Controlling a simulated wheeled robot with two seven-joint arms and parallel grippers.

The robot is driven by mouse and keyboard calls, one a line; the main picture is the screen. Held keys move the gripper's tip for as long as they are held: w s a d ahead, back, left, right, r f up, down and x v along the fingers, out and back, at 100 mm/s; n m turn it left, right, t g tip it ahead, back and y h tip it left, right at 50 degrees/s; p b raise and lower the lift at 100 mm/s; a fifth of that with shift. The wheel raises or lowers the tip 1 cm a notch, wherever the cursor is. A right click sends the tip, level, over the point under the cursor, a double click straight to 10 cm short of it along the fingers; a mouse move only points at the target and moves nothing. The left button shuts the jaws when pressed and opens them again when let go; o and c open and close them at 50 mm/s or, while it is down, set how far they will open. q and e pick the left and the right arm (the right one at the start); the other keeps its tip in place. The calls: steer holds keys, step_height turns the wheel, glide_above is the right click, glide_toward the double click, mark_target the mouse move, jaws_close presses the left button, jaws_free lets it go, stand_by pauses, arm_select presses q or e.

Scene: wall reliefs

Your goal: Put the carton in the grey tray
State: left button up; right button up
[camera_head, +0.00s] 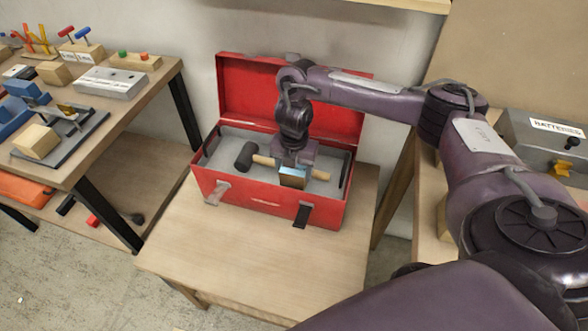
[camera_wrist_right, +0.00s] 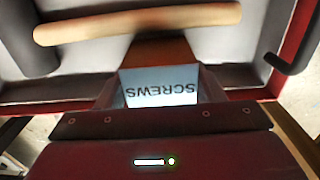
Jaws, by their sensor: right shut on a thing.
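My right gripper (camera_head: 292,168) is shut on a small carton and points down over the open red toolbox (camera_head: 245,195). The carton (camera_head: 291,180) is light blue with a brown side. The grey tray (camera_head: 232,138) lies inside the toolbox. The carton overlaps the tray's front part in the picture; I cannot tell whether it touches the tray. My left gripper is out of view.
A hammer with a black head (camera_head: 244,156) and wooden handle (camera_wrist_right: 140,22) lies in the tray, close behind the carton. A dark bent tool (camera_head: 345,170) is at the tray's right end. A cluttered workbench (camera_head: 150,85) stands left; a grey batteries box (camera_head: 535,140) is right.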

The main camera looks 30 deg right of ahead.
steer(key=o, duration=1.1)
steer(key=shift+f, duration=0.1)
step_height(320, 180, up, 11)
steer(key=p, duration=0.5)
steer(key=shift+r+p, duration=0.3)
steer(key=shift+r, duration=0.4)
